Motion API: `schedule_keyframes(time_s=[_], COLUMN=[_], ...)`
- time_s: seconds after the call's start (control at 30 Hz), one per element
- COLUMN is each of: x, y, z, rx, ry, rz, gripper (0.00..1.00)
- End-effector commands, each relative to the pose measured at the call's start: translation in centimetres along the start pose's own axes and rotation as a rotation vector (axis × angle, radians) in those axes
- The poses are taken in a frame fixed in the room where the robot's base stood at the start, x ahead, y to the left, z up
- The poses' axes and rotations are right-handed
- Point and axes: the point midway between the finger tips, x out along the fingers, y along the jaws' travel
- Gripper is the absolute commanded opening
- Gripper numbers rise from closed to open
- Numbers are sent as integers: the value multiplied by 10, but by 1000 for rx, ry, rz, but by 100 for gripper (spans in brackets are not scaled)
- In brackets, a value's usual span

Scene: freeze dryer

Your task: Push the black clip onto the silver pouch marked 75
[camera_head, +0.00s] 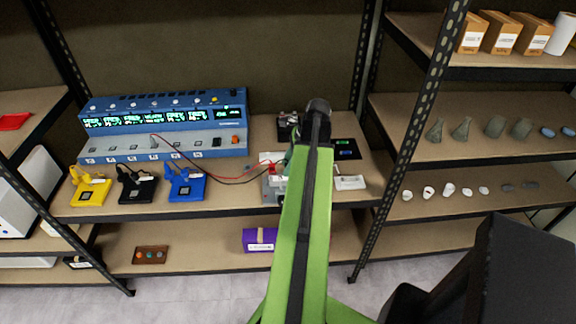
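A black item (137,186) with a small white label stands near the front of the middle shelf, between a similar yellow one and a blue one. I cannot tell whether it is the black clip. I cannot make out a silver pouch marked 75. Small grey upright shapes (435,131) stand on the right rack, too small to read. My green arm rises through the middle of the view and bends over the shelf. My gripper is mostly hidden behind the arm, so its fingers and anything between them do not show.
A blue instrument (165,112) with lit displays stands behind the yellow (90,190) and blue (186,185) items. Red and black leads run from it to a grey box (270,187) beside my arm. A dark rack post (424,120) stands right of my arm.

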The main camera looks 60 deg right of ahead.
Motion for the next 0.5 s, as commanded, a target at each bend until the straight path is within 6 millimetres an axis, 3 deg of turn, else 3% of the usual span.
schedule_keyframes(time_s=[0.3,0.5], x=[-2,-37], y=[0,0], z=[0,4], rx=[0,1], ry=[0,0], rz=[0,0], gripper=[41,41])
